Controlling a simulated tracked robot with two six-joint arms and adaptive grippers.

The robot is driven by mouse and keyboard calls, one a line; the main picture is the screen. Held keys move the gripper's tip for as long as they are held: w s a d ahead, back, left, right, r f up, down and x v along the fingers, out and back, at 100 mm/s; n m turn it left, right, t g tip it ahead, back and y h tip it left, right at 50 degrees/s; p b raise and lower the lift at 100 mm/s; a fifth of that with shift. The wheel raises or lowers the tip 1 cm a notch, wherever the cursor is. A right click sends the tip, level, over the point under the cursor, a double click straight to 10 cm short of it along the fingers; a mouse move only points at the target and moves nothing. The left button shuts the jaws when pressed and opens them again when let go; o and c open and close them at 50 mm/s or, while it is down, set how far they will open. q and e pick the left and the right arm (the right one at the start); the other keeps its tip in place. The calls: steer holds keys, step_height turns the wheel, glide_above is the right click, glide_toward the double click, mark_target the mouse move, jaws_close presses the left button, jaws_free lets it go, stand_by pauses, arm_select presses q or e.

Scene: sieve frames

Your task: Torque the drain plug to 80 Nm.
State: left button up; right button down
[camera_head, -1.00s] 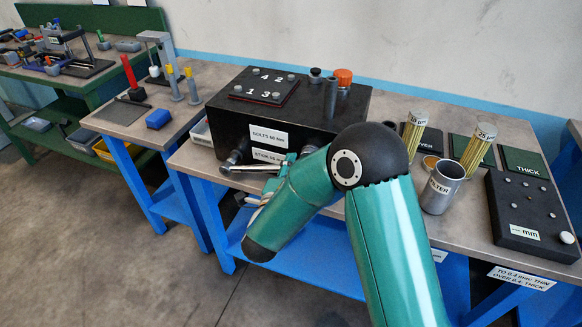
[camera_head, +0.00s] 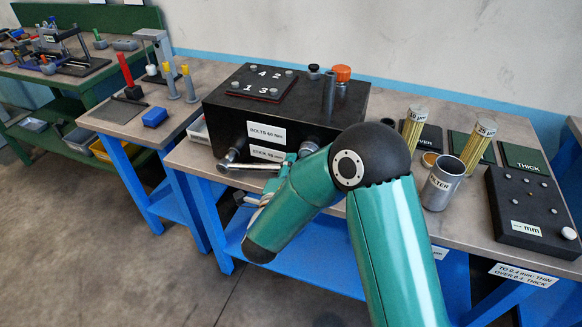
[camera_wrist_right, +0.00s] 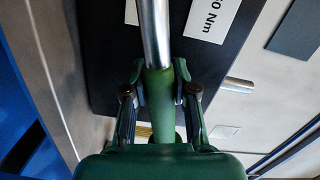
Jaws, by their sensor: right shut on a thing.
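The black block (camera_head: 215,100) stands on the bench with labels on its front face; one reads "BOLTS 60 Nm". A dark round fitting (camera_head: 237,148) sticks out low on that face, and the wrench head is at it. I cannot tell the drain plug apart from the socket there. The silver wrench (camera_head: 250,166) lies roughly level along the front of the block. In the right wrist view its bare shaft (camera_wrist_right: 154,35) runs into a green handle (camera_wrist_right: 158,85). My right gripper (camera_wrist_right: 160,92) is shut on that handle; my arm partly hides it in the head view. My left gripper is out of view.
On the block are a numbered plate (camera_head: 262,84), an upright grey cylinder (camera_head: 329,95) and an orange cap (camera_head: 342,73). To the right stand a metal cup (camera_head: 441,185), pleated filters (camera_head: 478,145) and a black gauge block (camera_head: 520,200).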

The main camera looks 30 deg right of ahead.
steer(key=shift+s+d+f+m+b, duration=0.1)
steer(key=shift+f+m+b, duration=0.35)
steer(key=shift+b, duration=0.3)
steer(key=shift+f, duration=0.2)
steer(key=shift+s+f+m+b, duration=0.1)
steer(key=shift+f+m+b, duration=0.5)
steer(key=shift+b, duration=0.55)
steer(key=shift+f, duration=0.1)
steer(key=shift+r+n+p, duration=0.65)
steer(key=shift+r+p, duration=0.3)
steer(key=shift+p, duration=0.55)
steer(key=shift+w+r+n+p, duration=0.3)
steer(key=shift+r+p, duration=0.45)
steer(key=shift+p, duration=0.25)
steer(key=shift+r+p, duration=0.15)
steer(key=shift+p, duration=0.25)
